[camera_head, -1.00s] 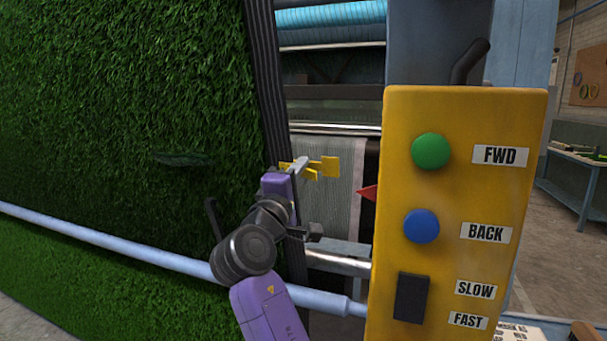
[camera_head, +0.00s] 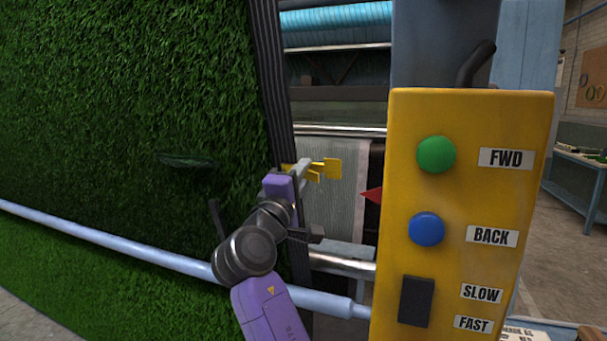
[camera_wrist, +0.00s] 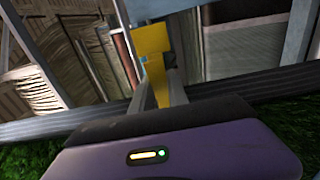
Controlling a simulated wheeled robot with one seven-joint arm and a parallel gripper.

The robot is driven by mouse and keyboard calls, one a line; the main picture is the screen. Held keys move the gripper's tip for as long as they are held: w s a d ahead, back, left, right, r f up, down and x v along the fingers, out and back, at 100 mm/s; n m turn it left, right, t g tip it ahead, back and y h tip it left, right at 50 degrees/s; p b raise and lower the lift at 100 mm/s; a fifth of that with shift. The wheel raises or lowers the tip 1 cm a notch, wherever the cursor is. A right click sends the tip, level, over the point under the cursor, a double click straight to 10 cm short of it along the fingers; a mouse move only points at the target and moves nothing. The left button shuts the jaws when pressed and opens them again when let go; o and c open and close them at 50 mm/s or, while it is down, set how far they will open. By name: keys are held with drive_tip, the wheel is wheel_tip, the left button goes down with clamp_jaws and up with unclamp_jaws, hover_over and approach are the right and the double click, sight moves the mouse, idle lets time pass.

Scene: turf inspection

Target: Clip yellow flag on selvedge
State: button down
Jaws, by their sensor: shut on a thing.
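The yellow flag (camera_head: 332,168) is in my gripper (camera_head: 301,169) in the head view, beside the turf's dark edge. In the wrist view the flag (camera_wrist: 151,41) stands out beyond the gripper (camera_wrist: 163,85), which is shut on its yellow clip part. The selvedge (camera_head: 270,85) is the dark striped band down the right edge of the green turf (camera_head: 120,90). It also crosses the wrist view (camera_wrist: 245,92) just beyond the gripper body. The clip's yellow end reaches the selvedge in the head view; whether it grips the band I cannot tell.
A yellow control box (camera_head: 460,260) with a green button (camera_head: 436,154), a blue button (camera_head: 427,229) and a black switch stands close on the right. A red pointer (camera_head: 372,195) juts from its left side. A pale blue rail (camera_head: 150,257) crosses before the turf.

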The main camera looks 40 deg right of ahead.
drive_tip(key=shift+w+a, duration=0.1)
drive_tip(key=shift+a, duration=0.2)
drive_tip(key=c, duration=1.2)
unclamp_jaws()
drive_tip(key=shift+d, duration=0.1)
